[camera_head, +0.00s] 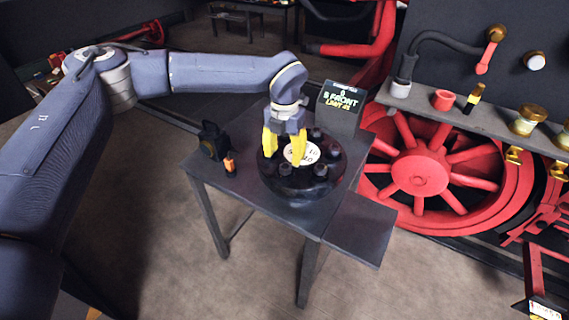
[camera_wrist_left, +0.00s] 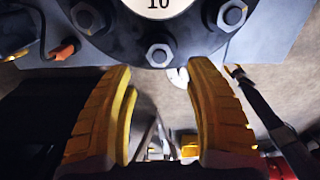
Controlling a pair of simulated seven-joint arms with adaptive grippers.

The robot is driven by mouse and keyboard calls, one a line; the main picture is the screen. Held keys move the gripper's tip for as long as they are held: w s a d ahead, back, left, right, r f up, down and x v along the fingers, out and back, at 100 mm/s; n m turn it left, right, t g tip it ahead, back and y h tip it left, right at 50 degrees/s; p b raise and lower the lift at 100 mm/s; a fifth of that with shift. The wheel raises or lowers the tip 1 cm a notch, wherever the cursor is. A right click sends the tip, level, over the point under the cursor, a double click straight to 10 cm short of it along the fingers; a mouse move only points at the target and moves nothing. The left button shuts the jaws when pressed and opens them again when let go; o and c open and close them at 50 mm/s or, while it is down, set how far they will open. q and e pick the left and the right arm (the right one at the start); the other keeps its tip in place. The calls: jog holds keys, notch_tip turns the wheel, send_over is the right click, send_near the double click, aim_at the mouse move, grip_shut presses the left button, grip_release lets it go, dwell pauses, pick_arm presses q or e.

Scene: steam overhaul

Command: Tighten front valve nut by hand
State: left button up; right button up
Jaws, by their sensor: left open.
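A black round valve cover (camera_head: 300,187) with a white dial face and several dark nuts around its rim stands on a dark table. My left gripper (camera_head: 285,150), with yellow fingers, is over the cover, pointing down. In the left wrist view, its open fingers (camera_wrist_left: 160,72) point at the cover's edge (camera_wrist_left: 115,50). One hex nut (camera_wrist_left: 159,55) there lies in line with the gap between them, just past the tips. I see no contact with it. Other nuts show at left (camera_wrist_left: 86,17) and right (camera_wrist_left: 232,14). The label "10" shows on the white face. My right gripper is out of view.
A box with a lit display reading "FRONT" (camera_head: 340,108) stands behind the cover. A dark lamp-like object (camera_head: 212,140) and a small orange item (camera_head: 229,164) are at the table's left. A lower side shelf (camera_head: 358,228) is bare. Large red wheels (camera_head: 420,172) stand behind.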

pick_arm(q)
jog(key=shift+r, duration=2.95)
